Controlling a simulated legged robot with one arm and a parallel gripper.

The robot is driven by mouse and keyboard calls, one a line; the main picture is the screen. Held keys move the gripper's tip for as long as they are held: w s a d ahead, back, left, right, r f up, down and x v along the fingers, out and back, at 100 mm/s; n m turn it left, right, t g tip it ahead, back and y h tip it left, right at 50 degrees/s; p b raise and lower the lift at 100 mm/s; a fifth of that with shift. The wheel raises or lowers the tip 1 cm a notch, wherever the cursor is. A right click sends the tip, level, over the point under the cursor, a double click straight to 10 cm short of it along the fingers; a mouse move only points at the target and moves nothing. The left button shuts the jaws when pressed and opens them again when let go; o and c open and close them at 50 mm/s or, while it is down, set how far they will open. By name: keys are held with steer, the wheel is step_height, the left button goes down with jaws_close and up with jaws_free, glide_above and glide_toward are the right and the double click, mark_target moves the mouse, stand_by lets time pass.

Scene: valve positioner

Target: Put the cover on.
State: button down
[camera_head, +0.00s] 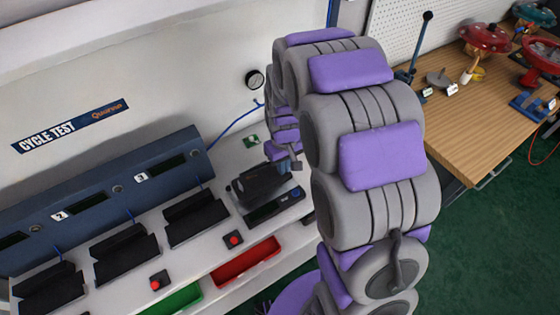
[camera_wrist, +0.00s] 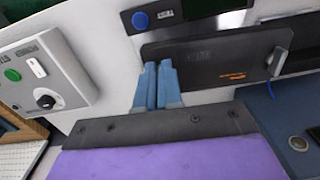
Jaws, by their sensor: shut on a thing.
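The cover (camera_wrist: 215,52) is a dark, flat, box-like piece with a small orange mark and a grey metal piece at its right end. My gripper (camera_wrist: 157,82) has blue fingers, close together at the cover's near left edge and shut on it. In the head view the cover (camera_head: 260,184) sits over or just above the dark positioner base (camera_head: 275,208). The base (camera_wrist: 185,12) shows behind the cover in the wrist view, with a round blue button. I cannot tell whether cover and base touch. My gripper (camera_head: 284,160) is partly hidden by my arm in the head view.
Several dark units (camera_head: 125,253) stand in a row on the white bench, left of the cover. A red tray (camera_head: 246,262) and a green tray (camera_head: 172,301) lie in front. A grey control box (camera_wrist: 45,72) stands left in the wrist view. A wooden table (camera_head: 480,125) is at right.

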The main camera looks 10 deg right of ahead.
steer(key=w, duration=0.4)
steer(key=shift+w+a+f, duration=0.15)
steer(key=shift+a+f, duration=0.05)
steer(key=shift+f, duration=0.05)
steer(key=f, duration=0.1)
steer(key=f+b, duration=0.1)
steer(key=f, duration=0.1)
steer(key=shift+w+d+f+b, duration=0.15)
steer(key=shift+d+f+b, duration=0.1)
steer(key=shift+d+b, duration=0.1)
steer(key=shift+s+a, duration=0.15)
steer(key=shift+s, duration=0.05)
steer(key=c, duration=1.3)
jaws_free()
steer(key=shift+s+f, duration=0.1)
steer(key=shift+s, duration=0.05)
step_height(320, 180, up, 13)
steer(key=p, duration=0.3)
steer(key=s+r+m+g, duration=0.1)
steer(key=s+r, duration=0.2)
steer(key=s, duration=1.3)
steer(key=s+r+m, duration=0.2)
steer(key=s+r, duration=0.1)
steer(key=s, duration=1.4)
steer(key=shift+s+a+r+g, duration=0.2)
steer(key=shift+r+g, duration=0.1)
steer(key=shift+g, duration=0.1)
